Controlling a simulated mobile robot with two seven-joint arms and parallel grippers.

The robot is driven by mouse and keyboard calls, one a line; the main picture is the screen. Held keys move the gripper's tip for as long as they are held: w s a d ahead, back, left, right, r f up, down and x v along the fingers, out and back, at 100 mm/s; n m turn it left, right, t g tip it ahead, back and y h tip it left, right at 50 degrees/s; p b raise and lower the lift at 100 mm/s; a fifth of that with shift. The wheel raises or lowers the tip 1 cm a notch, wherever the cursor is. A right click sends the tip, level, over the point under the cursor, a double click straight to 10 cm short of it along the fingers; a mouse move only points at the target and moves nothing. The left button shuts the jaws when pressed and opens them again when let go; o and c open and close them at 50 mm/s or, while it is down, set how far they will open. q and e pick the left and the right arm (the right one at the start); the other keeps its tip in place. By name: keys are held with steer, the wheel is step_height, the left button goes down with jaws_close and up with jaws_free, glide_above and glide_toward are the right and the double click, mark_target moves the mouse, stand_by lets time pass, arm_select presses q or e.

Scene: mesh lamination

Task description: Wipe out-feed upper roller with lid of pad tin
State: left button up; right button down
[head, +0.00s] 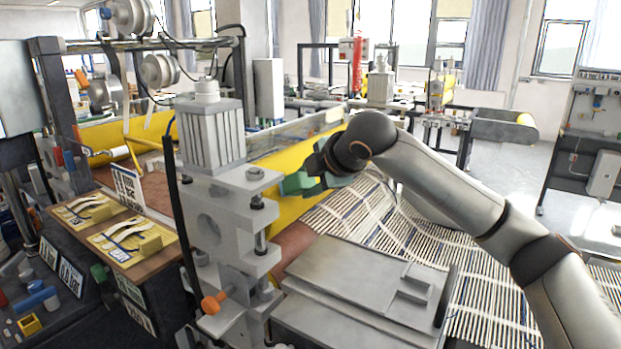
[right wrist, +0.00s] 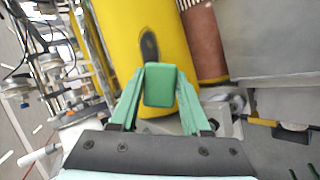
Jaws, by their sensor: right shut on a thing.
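The yellow out-feed upper roller (head: 284,212) runs beside the grey roller stand, above a reddish-brown lower roller (head: 294,243). My right gripper (head: 312,182) is at the yellow roller, shut on a green block-like piece (right wrist: 160,86), which I take for the lid of the pad tin. In the right wrist view the green fingers hold it on both sides, in front of the yellow roller (right wrist: 128,28). A dark smudge (right wrist: 150,47) shows on the roller just beyond the piece. I cannot tell whether the piece touches the roller. My left gripper is not in view.
The grey roller stand (head: 222,205) with an orange knob (head: 211,304) stands left of the roller. A grey stepped housing (head: 360,285) lies in front, below my right arm. Striped mesh (head: 365,215) spreads to the right.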

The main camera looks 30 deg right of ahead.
steer(key=shift+w+a+f, duration=0.15)
steer(key=shift+w, duration=0.15)
steer(key=shift+w+d+p, duration=0.4)
steer(key=shift+d+p, duration=0.45)
steer(key=shift+p, duration=0.25)
steer(key=w+d, duration=0.3)
steer(key=d, duration=0.2)
steer(key=shift+w+d, duration=0.15)
steer(key=shift+s+a+f, duration=0.1)
steer(key=shift+s+a, duration=0.6)
steer(key=shift+a, duration=0.5)
steer(key=shift+s+a+r, duration=0.1)
steer(key=shift+s+a, duration=0.6)
steer(key=shift+a, duration=0.5)
steer(key=shift+s+a+f, duration=0.1)
steer(key=shift+s+a, duration=0.6)
steer(key=shift+a, duration=0.5)
